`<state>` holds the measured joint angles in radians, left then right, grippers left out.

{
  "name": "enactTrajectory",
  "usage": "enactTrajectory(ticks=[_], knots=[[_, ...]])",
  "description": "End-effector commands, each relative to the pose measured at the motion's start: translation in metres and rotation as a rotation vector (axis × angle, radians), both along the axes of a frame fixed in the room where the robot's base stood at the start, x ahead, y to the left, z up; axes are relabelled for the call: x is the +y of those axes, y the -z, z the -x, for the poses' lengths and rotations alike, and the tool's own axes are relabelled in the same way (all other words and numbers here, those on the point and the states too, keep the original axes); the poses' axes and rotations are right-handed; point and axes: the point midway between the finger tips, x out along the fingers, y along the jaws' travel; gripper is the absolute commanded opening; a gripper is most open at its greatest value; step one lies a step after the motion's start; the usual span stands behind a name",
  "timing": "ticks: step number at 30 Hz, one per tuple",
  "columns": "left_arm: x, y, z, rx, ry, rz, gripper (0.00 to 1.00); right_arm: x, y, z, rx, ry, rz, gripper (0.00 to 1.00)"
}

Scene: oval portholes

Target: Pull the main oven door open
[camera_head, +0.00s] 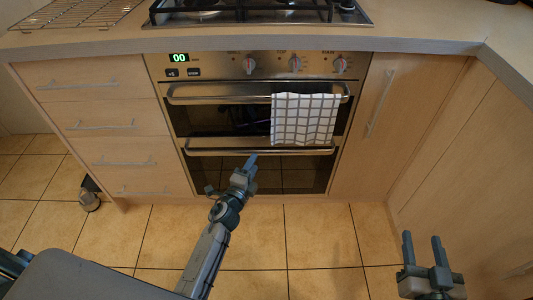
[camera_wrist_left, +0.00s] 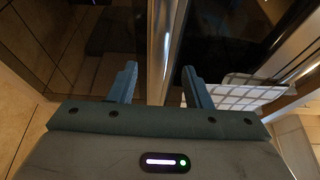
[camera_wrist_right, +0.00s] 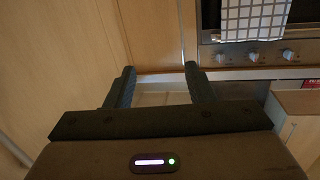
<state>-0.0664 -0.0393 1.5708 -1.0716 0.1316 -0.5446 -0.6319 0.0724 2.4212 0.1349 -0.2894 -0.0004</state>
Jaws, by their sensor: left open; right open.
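The oven has two dark glass doors, one above the other. The upper door (camera_head: 225,120) has a steel handle (camera_head: 215,94) with a checked towel (camera_head: 305,118) hanging over it. The lower door (camera_head: 290,175) has its own steel handle (camera_head: 225,151). Both doors look closed. My left gripper (camera_head: 251,162) is open at the lower handle, near its middle. In the left wrist view the steel bar (camera_wrist_left: 160,45) runs between the open fingers (camera_wrist_left: 160,82); I cannot tell whether they touch it. My right gripper (camera_head: 424,246) is open and empty at the lower right, away from the oven.
A control panel (camera_head: 255,66) with knobs and a clock sits above the doors. Drawers (camera_head: 105,125) flank the oven on the left, and a cupboard (camera_head: 375,125) on the right. A side cabinet (camera_head: 470,170) stands near my right gripper. The tiled floor (camera_head: 300,230) before the oven is clear.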

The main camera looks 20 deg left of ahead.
Motion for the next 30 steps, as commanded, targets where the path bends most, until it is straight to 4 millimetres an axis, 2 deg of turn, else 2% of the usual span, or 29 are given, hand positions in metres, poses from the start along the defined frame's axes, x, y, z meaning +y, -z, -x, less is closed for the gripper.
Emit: enactTrajectory(ticks=[3, 10, 15, 23, 27, 30], knots=[[-0.003, 0.0, -0.025, -0.002, 0.0, 0.002, 0.45, -0.001, -0.007, -0.003, -0.042, 0.003, 0.003, 0.49], [-0.006, 0.001, -0.056, 0.0, 0.0, 0.002, 0.45, -0.002, -0.029, -0.009, -0.164, 0.009, 0.011, 0.49], [-0.007, 0.001, -0.065, 0.002, 0.0, 0.002, 0.45, -0.003, -0.038, -0.01, -0.209, 0.011, 0.014, 0.49], [-0.007, 0.001, -0.066, 0.002, 0.0, 0.002, 0.45, -0.003, -0.039, -0.01, -0.215, 0.011, 0.013, 0.49], [-0.007, 0.001, -0.066, 0.002, 0.0, 0.002, 0.17, -0.003, -0.039, -0.01, -0.214, 0.011, 0.013, 0.49], [-0.007, 0.001, -0.066, 0.002, 0.0, 0.003, 0.0, -0.003, -0.039, -0.01, -0.214, 0.011, 0.013, 0.49]])
